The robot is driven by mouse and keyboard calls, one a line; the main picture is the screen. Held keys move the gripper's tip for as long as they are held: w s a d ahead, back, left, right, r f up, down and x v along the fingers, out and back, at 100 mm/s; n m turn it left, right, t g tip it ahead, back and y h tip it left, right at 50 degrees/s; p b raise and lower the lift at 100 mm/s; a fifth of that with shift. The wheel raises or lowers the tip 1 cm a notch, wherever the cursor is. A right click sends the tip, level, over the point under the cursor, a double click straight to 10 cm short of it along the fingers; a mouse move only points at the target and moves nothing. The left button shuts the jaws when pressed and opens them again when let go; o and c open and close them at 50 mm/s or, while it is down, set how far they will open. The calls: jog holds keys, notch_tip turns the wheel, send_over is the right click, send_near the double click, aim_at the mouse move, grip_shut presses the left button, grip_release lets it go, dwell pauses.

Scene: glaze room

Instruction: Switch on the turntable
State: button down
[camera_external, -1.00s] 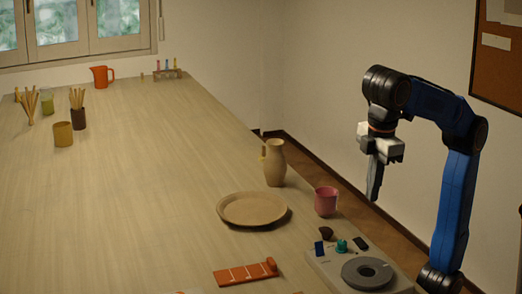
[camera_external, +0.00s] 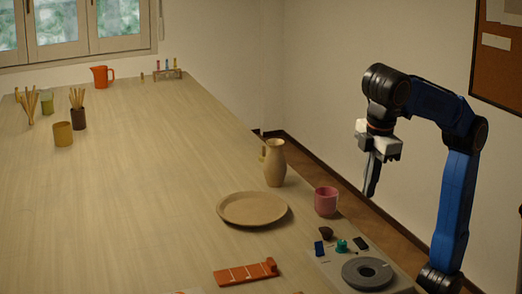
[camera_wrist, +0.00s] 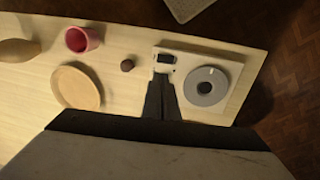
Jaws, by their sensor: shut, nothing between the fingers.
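The turntable is a pale base plate with a grey ring-shaped disc (camera_external: 380,276) at the near right edge of the table. A blue piece (camera_external: 319,248), a teal knob-like piece (camera_external: 342,246) and a black oblong piece (camera_external: 360,243) are at its far side. I cannot tell which is the switch, or its position. In the wrist view the grey disc (camera_wrist: 217,86) lies right of my fingers, which hide part of the controls. My gripper (camera_external: 370,194) is shut and empty, above and apart from the turntable; its fingers also show in the wrist view (camera_wrist: 162,82).
A pink mug (camera_external: 326,202), a small dark brown object (camera_external: 326,233), a tan plate (camera_external: 252,208) and a tan jug (camera_external: 275,164) stand near the turntable. An orange strip (camera_external: 246,272) lies to its left. The middle of the table is clear.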

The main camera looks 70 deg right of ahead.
aim_at(361, 242)
jog(key=f, duration=0.4)
jog(key=w+d+f, duration=0.1)
jog(key=f, duration=0.8)
jog(key=shift+w+d+f, duration=0.15)
jog(key=shift+d+f, duration=0.05)
jog(key=shift+f, duration=0.05)
jog(key=shift+f, duration=0.2)
jog(key=shift+s+a+r, duration=0.15)
jog(key=shift+s+a, duration=0.35)
jog(key=shift+r, duration=0.1)
dwell(0.3)
notch_tip(361, 242, up, 14)
jog(key=s+a, duration=0.1)
jog(key=shift+s+a, duration=0.2)
